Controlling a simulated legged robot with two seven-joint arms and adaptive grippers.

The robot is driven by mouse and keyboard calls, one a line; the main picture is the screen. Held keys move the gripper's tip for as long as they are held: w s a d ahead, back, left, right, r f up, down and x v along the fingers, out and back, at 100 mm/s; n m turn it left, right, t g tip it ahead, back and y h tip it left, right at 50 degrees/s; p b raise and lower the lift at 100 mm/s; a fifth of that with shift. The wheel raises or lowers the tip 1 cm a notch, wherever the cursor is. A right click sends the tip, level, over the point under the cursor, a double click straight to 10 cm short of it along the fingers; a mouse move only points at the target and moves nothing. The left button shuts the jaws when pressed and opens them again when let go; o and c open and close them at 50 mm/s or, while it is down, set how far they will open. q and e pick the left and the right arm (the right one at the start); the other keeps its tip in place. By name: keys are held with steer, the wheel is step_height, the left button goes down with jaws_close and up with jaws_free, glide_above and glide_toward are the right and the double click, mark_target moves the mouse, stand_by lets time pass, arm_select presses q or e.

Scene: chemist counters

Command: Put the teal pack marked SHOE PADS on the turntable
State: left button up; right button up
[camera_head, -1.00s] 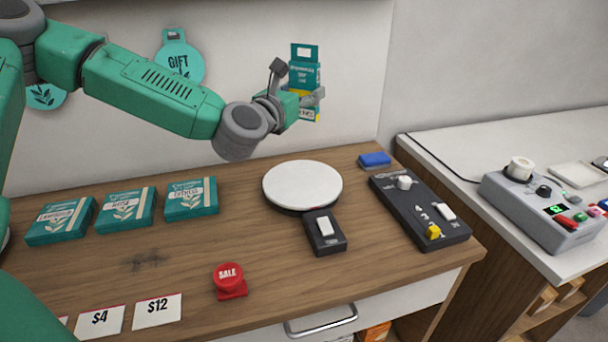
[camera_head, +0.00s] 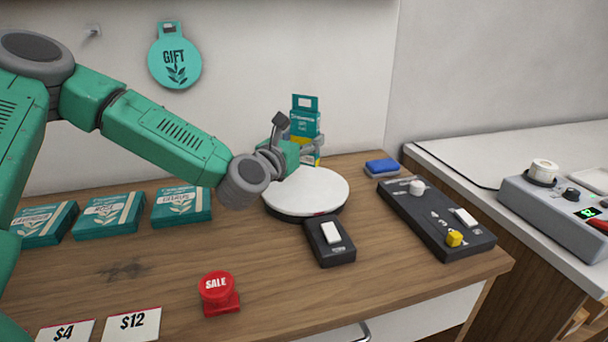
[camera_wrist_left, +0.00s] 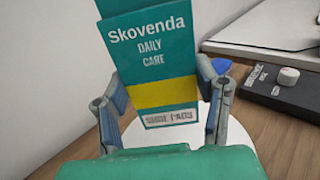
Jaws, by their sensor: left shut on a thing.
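My left gripper (camera_head: 308,152) is shut on the teal pack (camera_head: 305,121). The pack is upright, with a hang tab on top and a yellow band low down. In the left wrist view the pack (camera_wrist_left: 150,62) reads "Skovenda DAILY CARE" and "SHOE PADS", with a gripper finger on each side. The turntable (camera_head: 308,190) is a white disc on a dark base. In the head view the pack is by the turntable's back edge; its bottom is partly hidden by the gripper. I cannot tell whether it touches the disc. My right gripper is not in view.
A black switch box (camera_head: 330,240) stands in front of the turntable. A black control panel (camera_head: 440,222) and a blue block (camera_head: 382,167) are to its right. Several teal boxes (camera_head: 108,215) lie left.

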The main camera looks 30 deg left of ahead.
mark_target(303, 163)
arm_select(q)
step_height(303, 163, down, 2)
steer(key=shift+a+f, duration=0.15)
steer(key=shift+d+f+b, duration=0.2)
steer(key=shift+f, duration=0.75)
steer(key=shift+d+f+b, duration=0.15)
steer(key=shift+f+b, duration=0.05)
steer(key=shift+f, duration=0.7)
steer(key=shift+a, duration=0.1)
steer(key=o, duration=1.1)
steer(key=shift+a, duration=0.15)
steer(key=shift+o, duration=0.2)
